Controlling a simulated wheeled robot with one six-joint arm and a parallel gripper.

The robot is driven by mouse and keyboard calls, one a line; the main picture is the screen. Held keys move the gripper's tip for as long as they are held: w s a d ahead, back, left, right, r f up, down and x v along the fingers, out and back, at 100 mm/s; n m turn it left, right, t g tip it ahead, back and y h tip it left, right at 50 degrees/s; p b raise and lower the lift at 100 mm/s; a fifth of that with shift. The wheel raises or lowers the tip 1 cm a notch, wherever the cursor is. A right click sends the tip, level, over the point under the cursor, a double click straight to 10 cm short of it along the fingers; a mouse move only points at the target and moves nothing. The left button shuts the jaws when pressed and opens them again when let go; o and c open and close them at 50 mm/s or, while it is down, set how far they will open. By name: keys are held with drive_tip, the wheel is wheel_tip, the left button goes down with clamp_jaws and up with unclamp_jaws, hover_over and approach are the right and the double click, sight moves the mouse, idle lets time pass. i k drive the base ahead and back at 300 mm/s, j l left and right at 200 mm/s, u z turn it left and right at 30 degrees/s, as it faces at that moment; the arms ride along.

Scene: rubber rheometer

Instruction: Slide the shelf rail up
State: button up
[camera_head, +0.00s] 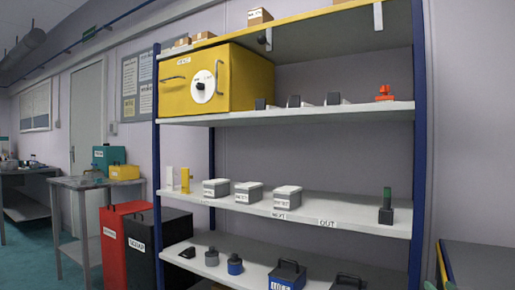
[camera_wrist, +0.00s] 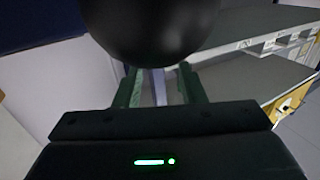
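The shelf unit has blue uprights (camera_head: 418,130) and pale shelves. No part of it can be picked out for certain as the shelf rail. A large dark round shape (camera_wrist: 150,25) hides the area around the fingertips. I cannot make out my gripper in the head view.
A yellow oven-like box (camera_head: 215,80) stands on the upper shelf. Lidded grey boxes (camera_head: 249,192) stand on the middle shelf, dark weights and cases below. Red (camera_head: 122,235) and black cabinets stand left of the unit. A grey bench (camera_head: 485,265) is at right.

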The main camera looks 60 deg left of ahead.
sight(262, 40)
drive_tip(key=u, duration=1.8)
